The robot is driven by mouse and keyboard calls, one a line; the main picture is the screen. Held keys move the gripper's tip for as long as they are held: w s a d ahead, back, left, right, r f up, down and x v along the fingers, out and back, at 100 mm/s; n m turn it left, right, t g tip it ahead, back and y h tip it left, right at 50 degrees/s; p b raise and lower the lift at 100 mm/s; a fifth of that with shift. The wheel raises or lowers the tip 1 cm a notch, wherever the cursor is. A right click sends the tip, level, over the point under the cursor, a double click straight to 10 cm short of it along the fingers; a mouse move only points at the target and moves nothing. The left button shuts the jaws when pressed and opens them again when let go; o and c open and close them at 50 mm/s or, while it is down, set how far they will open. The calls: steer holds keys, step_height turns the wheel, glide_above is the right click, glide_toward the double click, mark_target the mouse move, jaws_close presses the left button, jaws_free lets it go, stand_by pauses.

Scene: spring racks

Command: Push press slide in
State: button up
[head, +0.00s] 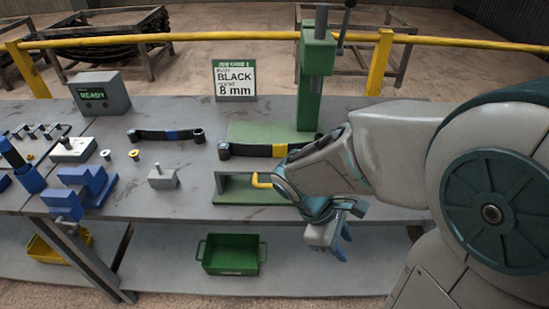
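The green press (310,105) stands at the back right of the workbench, with a tall column and a dark lever on top. A green plate (243,133) lies at its foot. A black leaf spring (250,151) with a yellow band lies across the front of this plate, its right end close behind my arm. Nearer the bench front is a lower green base (236,197) with a yellow handle (262,181); my arm hides its right part. My gripper (338,243) hangs in front of the bench edge, right of the handle and apart from it. Its finger gap is unclear.
A sign (235,80) reads BLACK, 8 mm. A grey block (163,177), blue fixtures (88,183) and a READY box (100,93) stand further left. A green bin (232,255) sits on the lower shelf.

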steer(key=w+a+f+n+t+h+p, duration=0.1)
steer(key=w+a+n+t, duration=0.2)
steer(key=a+n+t, duration=0.65)
steer(key=w+a+f+n+t+h+p, duration=0.1)
steer(key=w+a+f+n+t+p, duration=0.2)
steer(key=n, duration=1.1)
steer(key=w+a+n+t, duration=0.2)
steer(key=a+n+t, duration=0.45)
steer(key=n, duration=0.55)
steer(key=shift+t, duration=0.4)
steer(key=p+x, duration=0.2)
steer(key=x, duration=1.1)
steer(key=shift+w+d+f+p, duration=0.1)
steer(key=shift+w+d+p, duration=0.05)
steer(key=shift+d+p, duration=0.15)
jaws_close()
